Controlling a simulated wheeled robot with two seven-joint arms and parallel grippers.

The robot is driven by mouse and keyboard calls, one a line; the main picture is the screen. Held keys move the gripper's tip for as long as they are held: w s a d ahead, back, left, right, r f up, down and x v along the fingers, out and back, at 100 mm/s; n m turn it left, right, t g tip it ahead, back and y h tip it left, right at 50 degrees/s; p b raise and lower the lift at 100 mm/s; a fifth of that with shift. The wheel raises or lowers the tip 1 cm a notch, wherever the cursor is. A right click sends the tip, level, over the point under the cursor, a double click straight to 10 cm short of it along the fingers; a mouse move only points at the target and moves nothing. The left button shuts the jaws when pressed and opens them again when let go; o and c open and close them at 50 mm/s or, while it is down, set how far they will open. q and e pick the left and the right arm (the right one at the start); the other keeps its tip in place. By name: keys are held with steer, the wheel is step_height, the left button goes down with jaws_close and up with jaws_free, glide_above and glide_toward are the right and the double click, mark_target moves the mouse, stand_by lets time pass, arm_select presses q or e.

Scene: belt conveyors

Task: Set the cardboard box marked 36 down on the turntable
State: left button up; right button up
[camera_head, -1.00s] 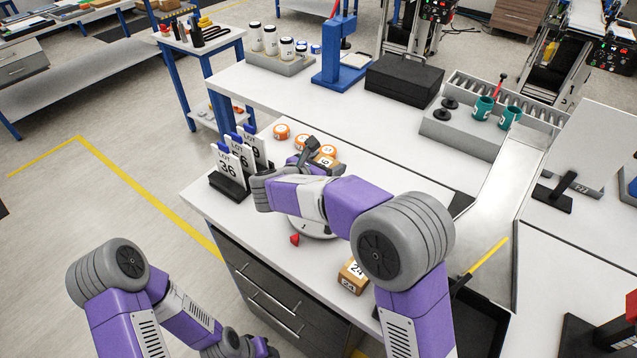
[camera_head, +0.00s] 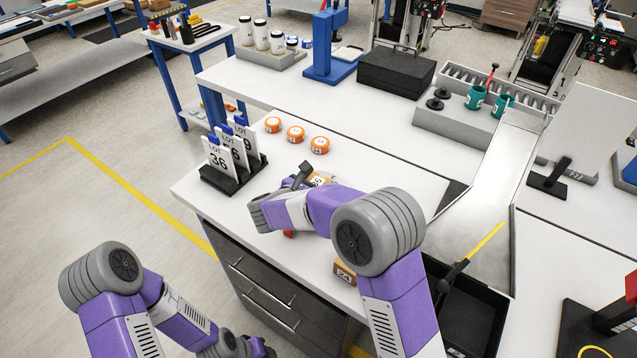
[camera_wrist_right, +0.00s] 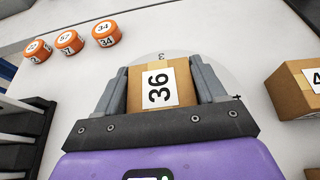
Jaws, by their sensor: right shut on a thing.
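The cardboard box marked 36 (camera_wrist_right: 143,92) is between the two fingers of my right gripper (camera_wrist_right: 165,84), label facing the wrist camera. In the head view a bit of the box (camera_head: 320,179) shows beyond the right gripper (camera_head: 308,181). The turntable (camera_wrist_right: 222,76) is a pale disc behind the box in the wrist view; my right arm hides most of it in the head view. Whether the box touches the disc or hangs above it, I cannot tell. My left gripper (camera_head: 262,350) is low at the bottom edge, its fingers unclear.
Another cardboard box (camera_head: 344,272) stands on the table nearer me, right of the disc in the wrist view (camera_wrist_right: 290,92). Several orange round pieces (camera_head: 295,133) lie behind. A black rack (camera_head: 232,178) holds LOT cards at left. A black tray (camera_head: 470,318) is at right.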

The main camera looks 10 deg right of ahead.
steer(key=shift+f, duration=0.2)
steer(key=o, duration=1.1)
steer(key=shift+r, duration=0.2)
steer(key=shift+s+a+r, duration=0.15)
steer(key=shift+a, duration=0.1)
steer(key=p+v, duration=0.2)
steer(key=v, duration=0.8)
steer(key=shift+s+a, duration=0.25)
steer(key=shift+s+a+r, duration=0.15)
steer(key=shift+s+a, duration=0.05)
steer(key=shift+s, duration=0.05)
